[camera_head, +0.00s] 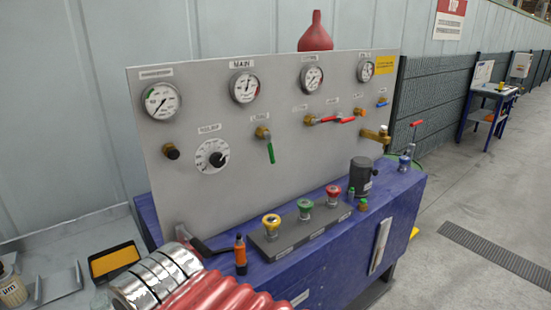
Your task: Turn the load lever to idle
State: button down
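No label reads clearly as load or idle, so I cannot tell which lever is the load lever. A red-tipped lever (412,138) stands tilted on a small blue-grey base at the bench's right end. A round dial with a black knob (211,156) is at the left. My gripper (195,242) seems to show only as dark parts beyond my ringed, red-sleeved arm; its opening is hidden.
The blue bench (405,205) carries a black strip with yellow, green and red knobs (304,206), an orange-and-black bottle-shaped item (240,255) and a black cylinder (360,177). A red funnel (315,33) is behind the panel. Open floor lies right.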

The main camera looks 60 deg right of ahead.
aim_at(267, 135)
jog(key=u, duration=0.05)
jog(key=k, duration=0.95)
jog(key=z, duration=0.45)
jog(key=i, duration=1)
